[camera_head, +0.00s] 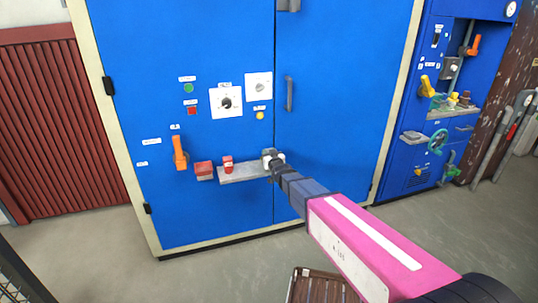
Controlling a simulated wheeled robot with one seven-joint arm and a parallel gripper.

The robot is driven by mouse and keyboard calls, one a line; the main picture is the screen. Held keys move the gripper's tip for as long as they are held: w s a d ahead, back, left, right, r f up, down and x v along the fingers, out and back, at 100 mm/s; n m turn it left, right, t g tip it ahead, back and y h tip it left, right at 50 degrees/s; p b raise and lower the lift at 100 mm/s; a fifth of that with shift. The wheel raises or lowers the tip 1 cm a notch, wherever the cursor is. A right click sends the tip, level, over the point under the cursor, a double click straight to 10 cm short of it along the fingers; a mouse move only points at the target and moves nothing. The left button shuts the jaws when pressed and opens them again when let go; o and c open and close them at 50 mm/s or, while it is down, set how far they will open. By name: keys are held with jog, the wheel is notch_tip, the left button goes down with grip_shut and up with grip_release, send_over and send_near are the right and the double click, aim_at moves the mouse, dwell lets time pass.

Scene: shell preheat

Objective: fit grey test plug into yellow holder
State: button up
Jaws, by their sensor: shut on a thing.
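My pink and dark arm reaches from the lower right to the blue cabinet. My gripper (271,160) is at the right end of a narrow grey shelf on the cabinet front. It is shut on a small grey thing (268,153), which looks like the grey test plug. The jaws hide much of it, and I cannot tell whether it touches the shelf. I cannot make out a yellow holder for certain. A small round yellow part (260,115) is on the cabinet front just above the gripper.
The grey shelf (235,175) carries a red item (228,164). Left of it are a red box (204,170) and an orange handle (180,152). Dials, buttons and a door handle (289,94) are above. A brown slatted crate (318,285) stands on the floor below my arm.

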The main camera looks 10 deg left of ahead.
jog(key=shift+f, duration=0.3)
jog(key=o, duration=0.9)
jog(key=shift+o, duration=0.2)
jog(key=shift+r, duration=0.15)
